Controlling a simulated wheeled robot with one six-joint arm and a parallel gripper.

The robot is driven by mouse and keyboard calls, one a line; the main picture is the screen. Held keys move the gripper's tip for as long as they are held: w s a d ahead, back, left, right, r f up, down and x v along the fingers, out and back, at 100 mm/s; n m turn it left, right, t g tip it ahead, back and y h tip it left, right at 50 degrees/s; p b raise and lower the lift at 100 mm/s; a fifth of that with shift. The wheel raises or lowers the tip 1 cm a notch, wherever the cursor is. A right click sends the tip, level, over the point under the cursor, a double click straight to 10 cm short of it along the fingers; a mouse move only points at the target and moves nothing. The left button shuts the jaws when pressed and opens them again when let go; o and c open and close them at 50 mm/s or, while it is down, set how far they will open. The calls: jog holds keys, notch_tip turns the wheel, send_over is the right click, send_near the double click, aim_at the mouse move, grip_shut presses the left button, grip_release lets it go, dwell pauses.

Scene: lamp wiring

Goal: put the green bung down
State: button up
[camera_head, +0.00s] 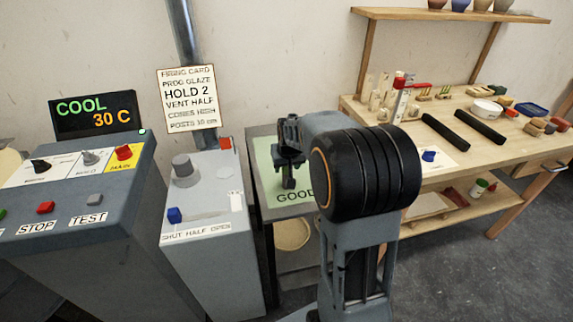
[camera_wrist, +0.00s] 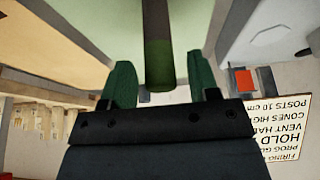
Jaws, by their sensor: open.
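My gripper (camera_head: 289,158) is over the green board marked GOOD (camera_head: 262,155), pointing down. In the wrist view its two green-tinted fingers (camera_wrist: 160,72) stand apart, open. Between them is a slim upright-looking cylinder, grey-brown at one end and dark green at the other, which I take as the green bung (camera_wrist: 158,55). Gaps show on both sides of it, so the fingers do not grip it. A small dark piece shows under my gripper in the head view, but I cannot tell whether it is the bung or a finger. Its contact with the board is unclear.
A control desk (camera_head: 75,195) is far left. A wooden workbench (camera_head: 470,150) is at right.

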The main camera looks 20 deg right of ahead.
jog(key=d+v, duration=0.1)
jog(key=v, duration=1)
jog(key=s+a+f+n, duration=0.1)
jog(key=s+a+f, duration=0.2)
jog(key=s+a, duration=0.2)
jog(key=s+a+f+n+g, duration=0.1)
jog(key=s+a+f, duration=0.3)
jog(key=s, duration=0.8)
jog(key=shift+s+a+y+p, duration=0.2)
jog(key=shift+a+y+p, duration=0.25)
jog(key=shift+a, duration=0.65)
notch_tip(320, 180, up, 9)
jog(key=p, duration=0.7)
jog(key=shift+n+p, duration=0.3)
jog(key=shift+p, duration=0.05)
jog(key=shift+s+f, duration=0.1)
jog(key=shift+f, duration=0.15)
jog(key=shift+c, duration=1.1)
jog(key=shift+a, duration=0.2)
